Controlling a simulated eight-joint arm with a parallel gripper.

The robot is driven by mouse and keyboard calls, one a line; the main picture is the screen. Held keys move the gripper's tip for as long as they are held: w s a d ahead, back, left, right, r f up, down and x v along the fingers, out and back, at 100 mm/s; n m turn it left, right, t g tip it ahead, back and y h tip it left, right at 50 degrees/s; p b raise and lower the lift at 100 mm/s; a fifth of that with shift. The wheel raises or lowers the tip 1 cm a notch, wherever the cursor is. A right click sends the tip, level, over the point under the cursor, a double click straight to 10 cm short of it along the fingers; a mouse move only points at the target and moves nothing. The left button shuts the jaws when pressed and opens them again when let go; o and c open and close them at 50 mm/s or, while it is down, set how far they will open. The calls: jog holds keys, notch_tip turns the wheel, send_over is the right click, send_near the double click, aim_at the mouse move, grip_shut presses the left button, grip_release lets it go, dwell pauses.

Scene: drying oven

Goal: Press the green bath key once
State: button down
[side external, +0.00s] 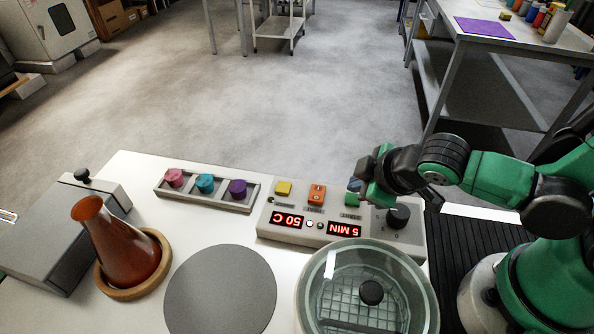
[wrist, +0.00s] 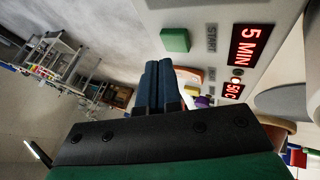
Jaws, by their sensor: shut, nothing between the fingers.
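The green key (side external: 352,199) sits on the sloped control panel (side external: 262,222), to the right of an orange key (side external: 317,194) and a yellow key (side external: 283,188). In the wrist view, the green key (wrist: 175,40) stands raised beside a label that reads START. My gripper (side external: 356,185) is close above the green key and partly covers it. In the wrist view, its blue fingers (wrist: 158,64) are together and empty, with the green key just beyond and to the side of the tips. I cannot tell whether they touch it.
The panel's red displays (side external: 344,230) read 50 C and 5 MIN. A black knob (side external: 398,215) is right of the green key. A glass-lidded bath (side external: 312,300) is in front. A rack with coloured caps (side external: 247,204), a grey disc (side external: 220,290) and a red-brown flask (side external: 115,245) stand left.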

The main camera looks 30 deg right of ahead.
jog(key=shift+r, duration=0.1)
jog(key=shift+r, duration=2.45)
jog(key=d+r+m, duration=0.4)
jog(key=d+m, duration=0.2)
jog(key=m, duration=0.2)
jog(key=shift+w+d+y, duration=0.2)
jog(key=shift+d+y, duration=0.1)
jog(key=shift+d, duration=0.05)
